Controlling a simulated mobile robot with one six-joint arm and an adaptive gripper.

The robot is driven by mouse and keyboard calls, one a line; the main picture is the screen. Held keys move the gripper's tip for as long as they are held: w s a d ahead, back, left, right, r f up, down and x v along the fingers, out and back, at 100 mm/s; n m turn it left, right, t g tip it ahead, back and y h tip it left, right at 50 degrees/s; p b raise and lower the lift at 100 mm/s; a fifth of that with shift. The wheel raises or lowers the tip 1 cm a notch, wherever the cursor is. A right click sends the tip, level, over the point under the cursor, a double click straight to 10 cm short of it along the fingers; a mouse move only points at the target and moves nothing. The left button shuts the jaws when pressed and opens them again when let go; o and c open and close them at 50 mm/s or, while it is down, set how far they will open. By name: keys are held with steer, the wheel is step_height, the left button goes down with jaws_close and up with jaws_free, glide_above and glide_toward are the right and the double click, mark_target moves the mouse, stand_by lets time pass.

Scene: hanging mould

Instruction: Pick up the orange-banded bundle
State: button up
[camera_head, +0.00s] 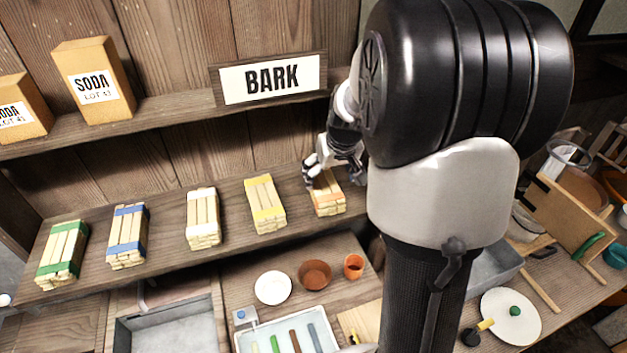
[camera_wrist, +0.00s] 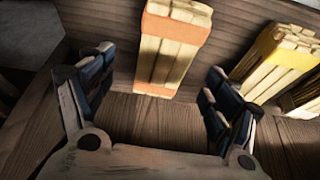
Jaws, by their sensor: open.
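The orange-banded bundle (camera_head: 327,198) is a stack of pale sticks at the right end of the row on the shelf under the BARK sign. My gripper (camera_head: 325,172) is over its rear part in the head view and hides some of it. In the wrist view the orange-banded bundle (camera_wrist: 172,48) lies ahead, roughly between the two fingers of my gripper (camera_wrist: 155,85). The fingers are spread wide, with a gap on each side of the bundle. I see no finger touching it.
A yellow-banded bundle (camera_head: 265,204) is the nearest neighbour, left of the orange one. White-banded (camera_head: 203,218), blue-banded (camera_head: 128,236) and green-banded (camera_head: 62,254) bundles continue leftward. The BARK sign (camera_head: 270,79) hangs on the upper shelf's edge above. Bowls and a tray (camera_head: 318,318) sit below.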

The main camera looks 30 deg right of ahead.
mark_target(324, 183)
steer(key=x, duration=0.6)
steer(key=shift+w+a+f, duration=0.2)
steer(key=shift+w, duration=0.25)
steer(key=shift+c, duration=0.3)
steer(key=c, duration=1.2)
